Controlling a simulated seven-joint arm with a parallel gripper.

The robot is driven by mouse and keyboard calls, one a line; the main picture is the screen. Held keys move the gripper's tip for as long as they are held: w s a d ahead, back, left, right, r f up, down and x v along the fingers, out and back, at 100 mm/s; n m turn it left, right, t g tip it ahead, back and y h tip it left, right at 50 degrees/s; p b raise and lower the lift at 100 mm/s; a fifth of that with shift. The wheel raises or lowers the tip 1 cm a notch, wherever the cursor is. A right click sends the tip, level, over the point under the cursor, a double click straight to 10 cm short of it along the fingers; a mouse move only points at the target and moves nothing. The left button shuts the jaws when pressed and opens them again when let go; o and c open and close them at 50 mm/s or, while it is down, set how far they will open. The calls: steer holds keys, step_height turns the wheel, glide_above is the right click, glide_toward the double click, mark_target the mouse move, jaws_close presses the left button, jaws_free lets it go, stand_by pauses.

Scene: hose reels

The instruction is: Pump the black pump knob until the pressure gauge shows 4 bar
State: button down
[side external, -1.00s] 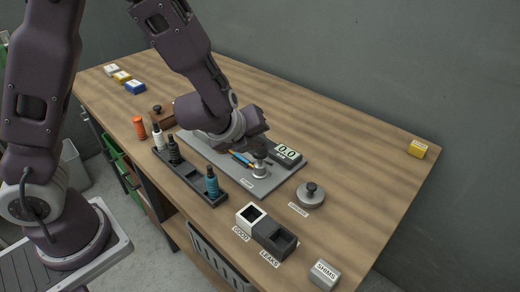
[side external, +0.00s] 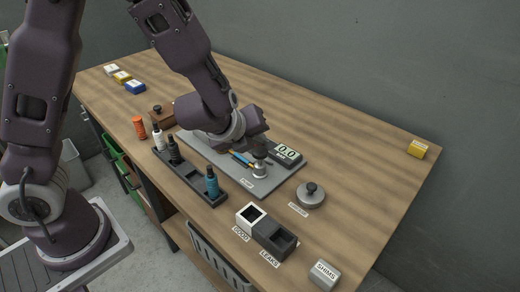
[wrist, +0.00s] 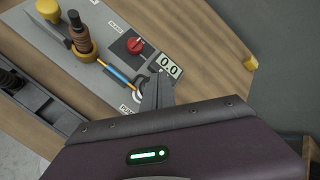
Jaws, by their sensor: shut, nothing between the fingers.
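The pressure gauge (side external: 287,151) reads 0.0 on the grey plate (side external: 262,187); it reads the same in the wrist view (wrist: 169,67). The pump is a short silver cylinder (side external: 260,170) at the plate's front right, with the black pump knob (side external: 260,153) on top. My gripper (wrist: 157,92) is shut with nothing between its fingers. It is close above the pump in the side view, and I cannot tell whether it touches the knob. In the wrist view my fingers hide most of the knob. A blue and orange piece (side external: 241,160) lies beside the pump.
A red knob (wrist: 134,45) is on the plate near the gauge. A dark rack (side external: 205,186) with several bottles stands in front. A silver disc (side external: 311,197) with a black knob, the white GOOD bin (side external: 250,216) and dark LEAKS bin (side external: 272,240) are to the right.

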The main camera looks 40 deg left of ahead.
mark_target(260, 150)
steer(key=shift+f, duration=0.4)
steer(key=shift+f, duration=1.3)
stand_by(1.0)
steer(key=shift+r, duration=1.7)
steer(key=shift+r, duration=2.55)
stand_by(0.9)
